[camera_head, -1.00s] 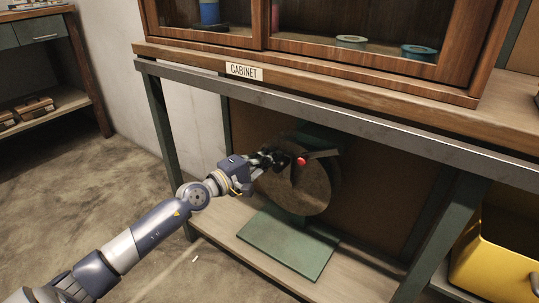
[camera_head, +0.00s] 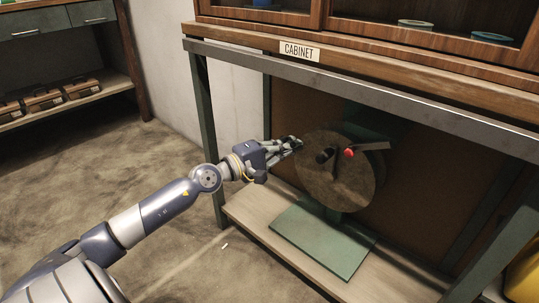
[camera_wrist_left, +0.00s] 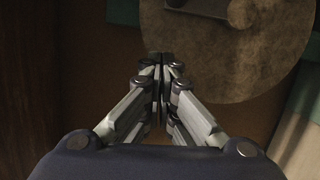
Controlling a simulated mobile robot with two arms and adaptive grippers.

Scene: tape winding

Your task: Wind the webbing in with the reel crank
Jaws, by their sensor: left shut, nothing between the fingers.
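The reel is a round brown disc (camera_head: 322,180) on a green stand with a flat green base plate (camera_head: 318,243), on the low shelf under the cabinet. The crank (camera_head: 370,147) is a dark arm on the disc's face with a red knob (camera_head: 349,153). A short dark peg (camera_head: 325,156) stands left of the knob. My left gripper (camera_head: 297,143) is at the disc's upper left edge, apart from the crank. In the left wrist view its fingers (camera_wrist_left: 159,62) are closed together and empty, with the disc (camera_wrist_left: 230,60) ahead. My right gripper is out of view. I cannot make out any webbing.
A bench edge and green legs (camera_head: 205,130) frame the reel's space. The cabinet with its label (camera_head: 299,51) stands above. A yellow bin (camera_head: 525,275) is at the lower right. Brown boxes (camera_head: 42,98) sit on a left shelf. The floor at left is clear.

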